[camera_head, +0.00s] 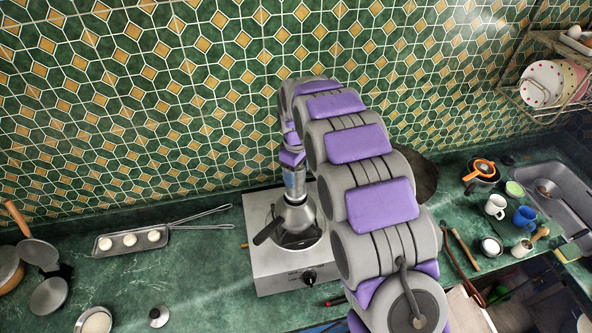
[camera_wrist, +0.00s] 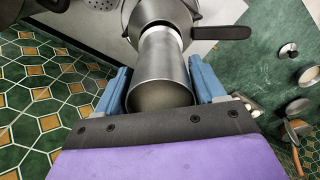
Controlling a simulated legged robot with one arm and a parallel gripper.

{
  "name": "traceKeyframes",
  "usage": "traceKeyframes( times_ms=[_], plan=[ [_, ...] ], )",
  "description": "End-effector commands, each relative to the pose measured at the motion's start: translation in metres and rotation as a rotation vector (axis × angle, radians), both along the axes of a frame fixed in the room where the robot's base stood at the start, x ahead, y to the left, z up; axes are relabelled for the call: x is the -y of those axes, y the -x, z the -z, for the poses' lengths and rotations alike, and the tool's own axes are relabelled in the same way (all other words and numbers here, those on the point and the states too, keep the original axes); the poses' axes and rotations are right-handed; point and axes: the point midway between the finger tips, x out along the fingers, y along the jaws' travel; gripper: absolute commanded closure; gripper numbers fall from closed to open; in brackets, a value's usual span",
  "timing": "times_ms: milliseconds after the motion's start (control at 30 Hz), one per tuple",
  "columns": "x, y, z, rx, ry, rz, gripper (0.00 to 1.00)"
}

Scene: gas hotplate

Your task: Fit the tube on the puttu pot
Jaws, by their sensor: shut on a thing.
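The grey metal puttu pot (camera_head: 297,216) stands on the gas hotplate, its dark handle pointing to the lower left. In the wrist view the pot (camera_wrist: 186,10) is at the top, its black handle to the right. The metal tube (camera_head: 295,184) is above the pot, roughly upright and in line with its neck. In the wrist view the tube (camera_wrist: 165,65) runs from between my blue fingers to a bright collar at the pot's mouth. I cannot tell whether it is seated. My gripper (camera_wrist: 163,80) is shut around the tube's upper part; in the head view my arm partly hides it.
The steel hotplate (camera_head: 265,270) has a front knob. A tray with white round pieces (camera_head: 104,243) lies left. Cups (camera_head: 495,206), a sink (camera_head: 560,200) and a dish rack are right. The tiled wall is close behind. The counter front left has some free room.

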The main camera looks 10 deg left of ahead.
Motion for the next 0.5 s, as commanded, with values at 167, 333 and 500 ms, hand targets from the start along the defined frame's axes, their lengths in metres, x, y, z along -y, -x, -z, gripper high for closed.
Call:
traceKeyframes(
  times_ms=[167, 333, 500],
  plan=[
    [0.0, 0.0, 0.004, 0.0, 0.0, 0.0, 0.84],
    [0.0, 0.0, 0.008, 0.0, 0.0, 0.0, 0.84],
    [0.0, 0.0, 0.012, 0.0, -0.001, 0.0, 0.84]
  ],
)
